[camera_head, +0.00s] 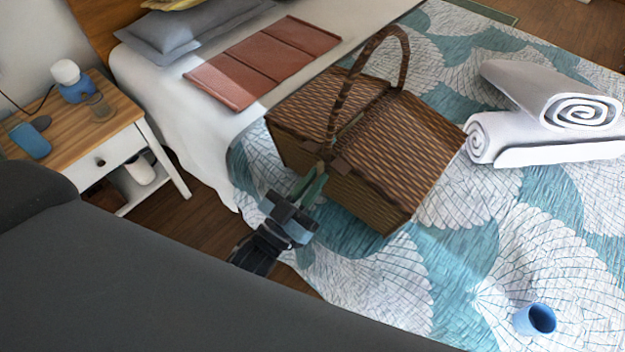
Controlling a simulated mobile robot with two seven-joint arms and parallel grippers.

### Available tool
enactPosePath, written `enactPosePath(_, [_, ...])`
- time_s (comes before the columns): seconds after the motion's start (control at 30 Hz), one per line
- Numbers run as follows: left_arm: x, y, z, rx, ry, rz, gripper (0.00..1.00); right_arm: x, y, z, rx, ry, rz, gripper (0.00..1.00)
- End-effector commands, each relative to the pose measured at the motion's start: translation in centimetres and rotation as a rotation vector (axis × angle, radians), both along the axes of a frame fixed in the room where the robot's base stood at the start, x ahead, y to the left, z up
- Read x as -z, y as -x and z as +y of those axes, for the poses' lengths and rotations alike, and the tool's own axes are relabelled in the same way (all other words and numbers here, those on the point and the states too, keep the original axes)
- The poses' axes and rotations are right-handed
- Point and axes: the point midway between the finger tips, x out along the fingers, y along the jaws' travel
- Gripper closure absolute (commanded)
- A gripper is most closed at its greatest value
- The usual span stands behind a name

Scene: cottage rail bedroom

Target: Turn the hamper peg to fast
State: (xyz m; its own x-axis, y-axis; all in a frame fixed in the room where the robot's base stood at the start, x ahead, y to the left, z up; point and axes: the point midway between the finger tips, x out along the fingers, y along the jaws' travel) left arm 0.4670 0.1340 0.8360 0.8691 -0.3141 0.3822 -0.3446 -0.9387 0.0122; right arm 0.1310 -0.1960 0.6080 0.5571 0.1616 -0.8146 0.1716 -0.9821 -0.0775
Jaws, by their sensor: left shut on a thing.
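The wicker hamper (405,150) stands on the bed with its two lids down and its arched handle (402,45) upright. My left gripper (318,172) is at the hamper's near side, below the foot of the handle. Its fingers are shut on the hamper peg, which is mostly hidden between the fingertips. I cannot tell from this view which way the peg is turned. My right gripper is not in view.
A blue cup (535,319) is on the bed at the lower right. White rolled towels (545,110) lie right of the hamper. A folded red-brown cloth (260,62) lies behind it. A nightstand (75,130) with several small items stands at the left.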

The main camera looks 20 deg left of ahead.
Motion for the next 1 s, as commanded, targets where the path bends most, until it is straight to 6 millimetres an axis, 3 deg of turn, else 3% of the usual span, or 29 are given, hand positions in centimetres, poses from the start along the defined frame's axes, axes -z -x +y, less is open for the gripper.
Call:
enactPosePath(0.33, [0.0, 0.0, 0.0, 0.0, 0.006, 0.002, 1.0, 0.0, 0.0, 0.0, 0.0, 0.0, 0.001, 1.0])
enactPosePath(0.37, [0.0, 0.0, 0.0, 0.0, 0.006, 0.002, 0.85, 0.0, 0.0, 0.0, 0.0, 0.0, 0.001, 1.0])
enactPosePath(0.5, [0.0, 0.0, 0.0, 0.001, 0.005, 0.002, 0.67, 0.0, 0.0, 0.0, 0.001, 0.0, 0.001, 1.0])
enactPosePath(0.83, [0.2, 0.3, 0.1, 0.0, 0.003, 0.002, 0.67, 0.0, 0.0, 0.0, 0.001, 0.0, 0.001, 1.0])
enactPosePath(1.0, [1.1, 2.0, 0.7, 0.001, 0.002, 0.006, 0.67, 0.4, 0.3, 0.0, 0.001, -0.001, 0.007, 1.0])
